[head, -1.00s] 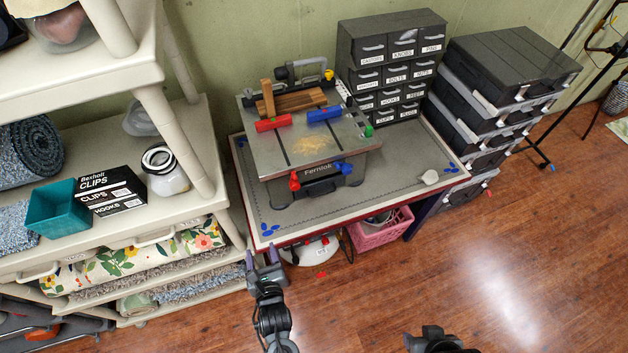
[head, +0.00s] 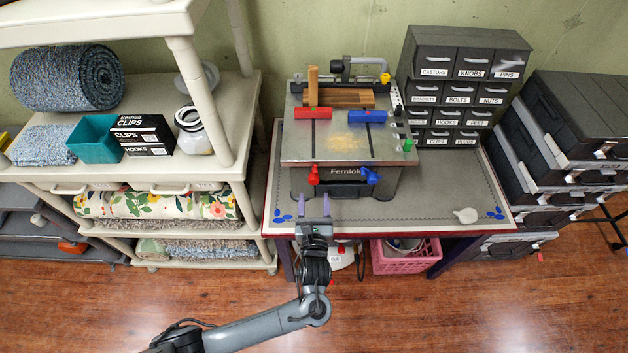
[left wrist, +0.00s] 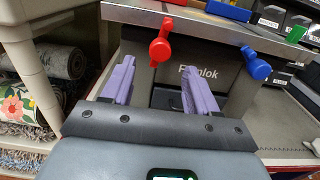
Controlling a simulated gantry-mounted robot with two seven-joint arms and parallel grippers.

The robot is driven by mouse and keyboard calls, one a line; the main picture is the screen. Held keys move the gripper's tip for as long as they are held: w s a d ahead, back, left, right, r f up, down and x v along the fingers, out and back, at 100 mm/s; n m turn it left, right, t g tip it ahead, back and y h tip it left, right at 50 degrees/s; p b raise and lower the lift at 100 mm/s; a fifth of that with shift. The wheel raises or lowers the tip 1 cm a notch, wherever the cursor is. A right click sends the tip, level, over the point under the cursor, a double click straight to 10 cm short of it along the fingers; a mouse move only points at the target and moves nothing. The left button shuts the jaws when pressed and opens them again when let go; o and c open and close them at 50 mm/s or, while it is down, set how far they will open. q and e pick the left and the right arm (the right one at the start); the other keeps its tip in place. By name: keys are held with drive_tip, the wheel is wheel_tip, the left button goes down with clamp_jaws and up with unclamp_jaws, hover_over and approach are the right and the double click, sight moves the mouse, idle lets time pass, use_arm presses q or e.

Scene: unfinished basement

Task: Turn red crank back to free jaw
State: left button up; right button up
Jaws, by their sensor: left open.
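The red crank (head: 313,176) is on the front face of the Fernlok machine (head: 350,150), at its left; in the left wrist view the red crank (left wrist: 161,42) is above and between my fingers. The blue crank (head: 371,176) is to its right. The red jaw (head: 313,113) and the blue jaw (head: 367,116) are on the machine's top, in front of a striped wood block (head: 345,98). My left gripper (head: 313,206) is open and empty, in front of and below the red crank, apart from it. My right gripper is out of view.
The machine stands on a grey-topped table (head: 430,205). A dark drawer cabinet (head: 458,90) is behind right, and a cream shelf unit (head: 220,165) is close on the left. A pale scoop-like thing (head: 465,215) lies at right. The table's front right is mostly clear.

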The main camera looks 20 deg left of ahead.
sight(314, 183)
use_arm(q)
drive_tip(key=x, duration=0.7)
drive_tip(key=shift+w+a, duration=0.1)
drive_tip(key=shift+w, duration=0.2)
drive_tip(key=c, duration=1)
drive_tip(key=shift+c, duration=0.2)
drive_tip(key=shift+n, duration=0.4)
